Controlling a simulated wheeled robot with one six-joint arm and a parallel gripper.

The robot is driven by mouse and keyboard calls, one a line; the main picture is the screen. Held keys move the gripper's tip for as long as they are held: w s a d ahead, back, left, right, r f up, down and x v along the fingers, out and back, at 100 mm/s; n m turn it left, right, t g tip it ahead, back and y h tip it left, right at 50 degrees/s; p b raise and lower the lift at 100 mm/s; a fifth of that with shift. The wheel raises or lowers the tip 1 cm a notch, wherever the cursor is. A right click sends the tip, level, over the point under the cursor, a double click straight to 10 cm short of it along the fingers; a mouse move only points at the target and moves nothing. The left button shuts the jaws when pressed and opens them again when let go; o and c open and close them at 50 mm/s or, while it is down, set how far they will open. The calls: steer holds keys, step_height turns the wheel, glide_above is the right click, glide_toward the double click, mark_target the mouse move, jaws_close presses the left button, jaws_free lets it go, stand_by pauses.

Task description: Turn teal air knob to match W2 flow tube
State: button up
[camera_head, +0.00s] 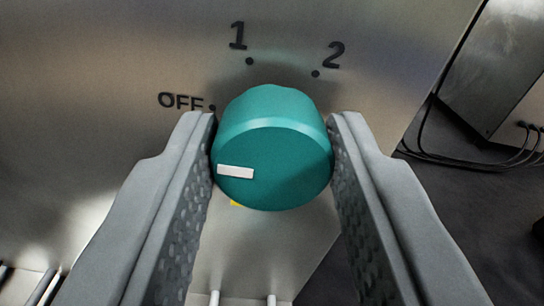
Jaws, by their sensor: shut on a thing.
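The teal knob (272,150) sits on a brushed metal panel (130,60) in the middle of the head camera view. Around the knob the panel reads OFF (181,101) at the upper left, 1 (238,36) above and 2 (334,55) at the upper right, each with a dot. My gripper (272,145) is shut on the knob, one finger at its left side and one at its right. No W2 flow tube is in view.
A bit of yellow (236,204) shows just below the knob. Pale thin rods or tubes (240,299) show at the bottom edge. Dark cables (455,158) and another metal box (505,75) are at the right, past the panel's edge, over a dark surface.

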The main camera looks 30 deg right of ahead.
steer(key=shift+m, duration=0.3)
steer(key=m, duration=0.9)
steer(key=shift+m, duration=0.4)
steer(key=m, duration=0.3)
steer(key=shift+d+f+m, duration=0.1)
steer(key=shift+m, duration=0.3)
steer(key=m, duration=0.5)
steer(key=shift+f+m, duration=0.1)
steer(key=shift+m, duration=2.2)
